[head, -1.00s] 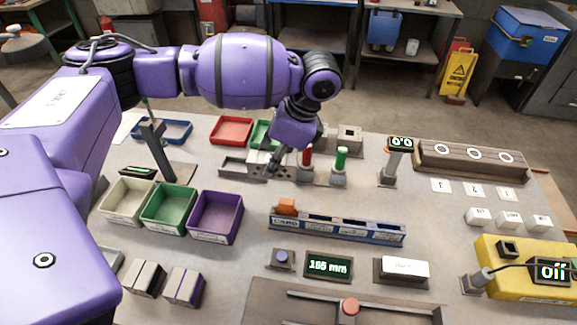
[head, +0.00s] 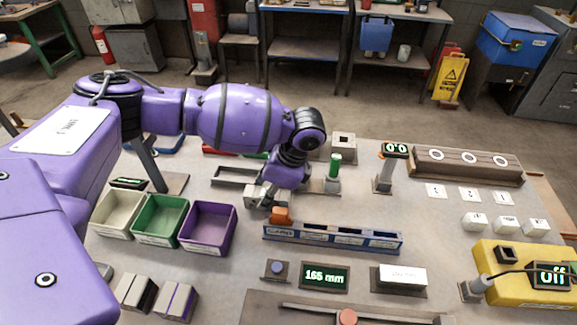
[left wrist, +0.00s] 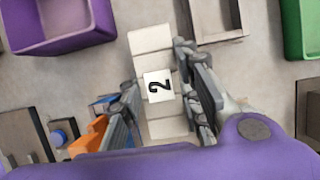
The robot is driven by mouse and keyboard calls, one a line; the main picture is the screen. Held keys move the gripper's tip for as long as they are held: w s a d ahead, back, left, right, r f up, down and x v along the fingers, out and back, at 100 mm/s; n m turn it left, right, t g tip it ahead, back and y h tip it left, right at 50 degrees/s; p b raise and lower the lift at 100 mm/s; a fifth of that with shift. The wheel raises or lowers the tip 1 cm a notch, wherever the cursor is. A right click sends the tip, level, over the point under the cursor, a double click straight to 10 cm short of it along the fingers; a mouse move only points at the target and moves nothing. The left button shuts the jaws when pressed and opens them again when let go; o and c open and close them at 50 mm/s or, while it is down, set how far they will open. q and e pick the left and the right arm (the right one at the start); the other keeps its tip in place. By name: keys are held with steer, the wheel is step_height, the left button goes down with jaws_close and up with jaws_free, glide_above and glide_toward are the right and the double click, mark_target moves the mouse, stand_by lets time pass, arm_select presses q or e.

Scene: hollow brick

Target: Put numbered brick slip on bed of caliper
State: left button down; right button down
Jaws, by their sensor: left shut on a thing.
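My left gripper (head: 262,196) is shut on a pale brick slip (head: 252,192), between the purple bin and the blue rack. In the left wrist view the slip (left wrist: 150,40) lies between the two fingers (left wrist: 163,100), with a black "2" on a white label facing the camera. Its gap above the table is hard to judge. My right gripper is not in view.
White, green and purple (head: 208,228) bins stand left of the gripper. The blue rack (head: 333,237) with an orange block (head: 281,214) is close in front. Green post (head: 335,166) stands behind.

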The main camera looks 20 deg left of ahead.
arm_select(q)
steer(key=shift+f, duration=0.15)
steer(key=c, duration=1.3)
jaws_free()
